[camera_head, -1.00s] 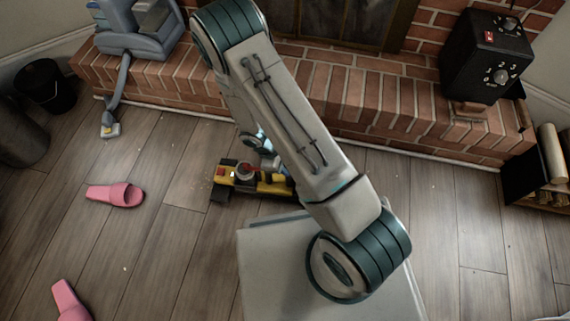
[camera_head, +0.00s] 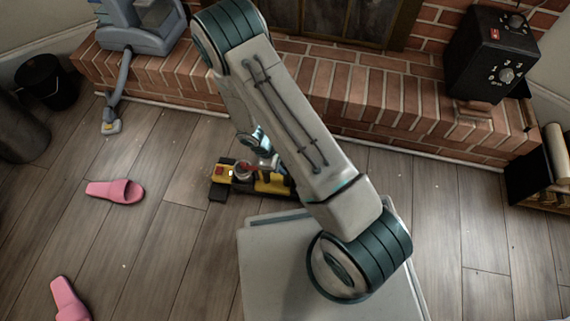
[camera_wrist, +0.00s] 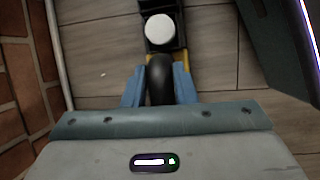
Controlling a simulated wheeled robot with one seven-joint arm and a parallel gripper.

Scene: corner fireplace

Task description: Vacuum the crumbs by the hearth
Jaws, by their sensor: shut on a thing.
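The hand vacuum (camera_head: 226,177), yellow and black with a pale round top, sits low at the floor in front of the hearth (camera_head: 330,95). It also shows in the wrist view (camera_wrist: 163,32), its front pointing away from my gripper. My gripper (camera_wrist: 160,88) has its two blue fingers on either side of the black handle and is shut on it. In the head view my arm hides most of the gripper and the vacuum's rear. Small pale specks, likely crumbs, dot the floor; one speck (camera_wrist: 103,74) lies left of the vacuum in the wrist view.
Pink slippers (camera_head: 115,190) lie on the floor at left. A black control box (camera_head: 487,55) sits on the hearth; a log holder (camera_head: 540,170) is at right.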

